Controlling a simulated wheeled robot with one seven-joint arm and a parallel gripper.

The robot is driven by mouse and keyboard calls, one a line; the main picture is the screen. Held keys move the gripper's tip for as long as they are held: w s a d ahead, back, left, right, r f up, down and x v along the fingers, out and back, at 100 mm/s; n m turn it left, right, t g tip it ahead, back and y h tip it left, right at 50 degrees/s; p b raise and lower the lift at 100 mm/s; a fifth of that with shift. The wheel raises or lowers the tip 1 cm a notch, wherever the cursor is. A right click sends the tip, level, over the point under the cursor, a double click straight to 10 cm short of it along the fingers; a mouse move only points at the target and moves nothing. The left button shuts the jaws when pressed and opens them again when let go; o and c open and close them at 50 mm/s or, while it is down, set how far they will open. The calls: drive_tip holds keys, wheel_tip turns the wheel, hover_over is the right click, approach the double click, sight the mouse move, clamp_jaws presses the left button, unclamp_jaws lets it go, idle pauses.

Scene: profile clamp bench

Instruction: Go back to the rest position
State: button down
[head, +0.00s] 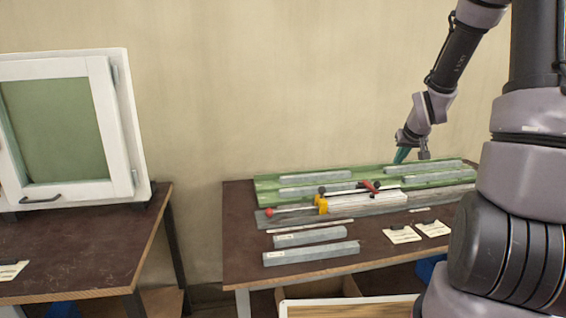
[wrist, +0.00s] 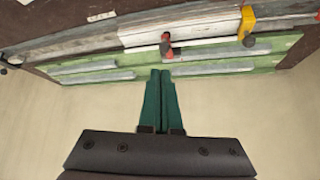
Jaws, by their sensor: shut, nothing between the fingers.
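My gripper (head: 402,155) is above the back right part of the bench in the head view. In the wrist view its two green fingers (wrist: 161,80) lie side by side and are shut with nothing between them. Beyond the fingertips in the wrist view is the green board (wrist: 217,70) with grey bars on it. The fingers look apart from the board, but the exact gap is hard to tell. The arm is stretched out from the right side of the head view.
The bench (head: 236,218) holds a white profile (head: 365,204), a clamp with a yellow jaw (head: 322,204), loose grey bars (head: 310,253) and paper labels (head: 402,235). A second table (head: 100,245) with a white window (head: 110,110) stands at the left. The wall is close behind the bench.

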drive_tip(key=s+a+r+m, duration=0.1)
drive_tip(key=s+a+r, duration=0.3)
drive_tip(key=s+r, duration=0.25)
drive_tip(key=s+a+r, duration=0.3)
drive_tip(key=s+r, duration=0.3)
drive_tip(key=r, duration=0.2)
drive_tip(key=s+a+r+m+y, duration=0.1)
drive_tip(key=s+a+r, duration=0.2)
drive_tip(key=s, duration=0.4)
drive_tip(key=s+a+r+y, duration=0.1)
drive_tip(key=s+a+r, duration=0.2)
drive_tip(key=s, duration=0.4)
drive_tip(key=shift+s+a+m+y, duration=0.2)
drive_tip(key=shift+s+m+y, duration=0.1)
drive_tip(key=shift+s+m, duration=0.1)
